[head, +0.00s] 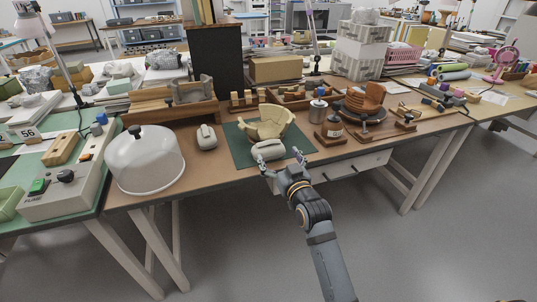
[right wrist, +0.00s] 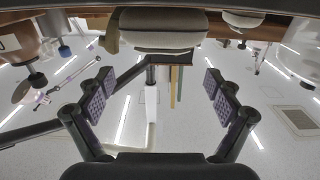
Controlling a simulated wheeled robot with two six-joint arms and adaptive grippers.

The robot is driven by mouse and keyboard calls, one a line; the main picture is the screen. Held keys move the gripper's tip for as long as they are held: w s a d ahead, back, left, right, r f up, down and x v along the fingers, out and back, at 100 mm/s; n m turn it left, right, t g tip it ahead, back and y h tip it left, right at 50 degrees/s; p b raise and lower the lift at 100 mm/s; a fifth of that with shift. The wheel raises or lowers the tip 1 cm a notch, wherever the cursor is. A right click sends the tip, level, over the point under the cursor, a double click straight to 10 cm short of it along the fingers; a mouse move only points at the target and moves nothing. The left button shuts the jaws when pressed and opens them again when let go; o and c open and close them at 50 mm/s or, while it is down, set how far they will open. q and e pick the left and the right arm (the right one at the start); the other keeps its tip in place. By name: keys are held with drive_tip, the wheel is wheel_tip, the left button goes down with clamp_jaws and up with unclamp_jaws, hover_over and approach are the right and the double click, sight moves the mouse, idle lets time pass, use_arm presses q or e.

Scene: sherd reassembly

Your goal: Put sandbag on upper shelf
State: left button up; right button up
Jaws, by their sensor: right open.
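A pale sandbag (head: 267,150) lies on the front part of a green mat (head: 242,155), against a cream pottery bowl of sherds (head: 265,123). It also shows at the top of the right wrist view (right wrist: 163,30). A second pale sandbag (head: 207,137) lies on the table left of the mat; a similar bag shows in the right wrist view (right wrist: 243,19). My right gripper (head: 281,161) is open and empty at the table's front edge, just short of the nearer bag; its fingers (right wrist: 158,98) are spread. My left gripper is out of view. I cannot tell which surface is the upper shelf.
A white dome (head: 145,160) with a black knob stands at the left. A tall dark cabinet (head: 215,62) with a wooden top rises behind the mat. Wooden stands (head: 331,132) and a metal canister (head: 317,111) stand right of the mat. Floor in front is clear.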

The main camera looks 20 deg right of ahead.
sight(269, 143)
drive_tip(key=w, duration=0.2)
drive_tip(key=shift+w+f, duration=0.15)
drive_tip(key=shift+w, duration=0.15)
drive_tip(key=shift+w+a+b, duration=0.15)
drive_tip(key=shift+w+b, duration=0.2)
drive_tip(key=shift+w, duration=1)
drive_tip(key=shift+w+a+b, duration=0.1)
drive_tip(key=shift+w+b, duration=0.2)
drive_tip(key=shift+w, duration=1.05)
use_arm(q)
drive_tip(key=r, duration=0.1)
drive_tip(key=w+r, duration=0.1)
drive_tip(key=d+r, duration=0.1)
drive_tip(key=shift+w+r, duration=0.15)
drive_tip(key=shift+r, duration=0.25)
use_arm(e)
drive_tip(key=shift+s, duration=0.1)
drive_tip(key=c, duration=1.7)
drive_tip(key=shift+c, duration=0.8)
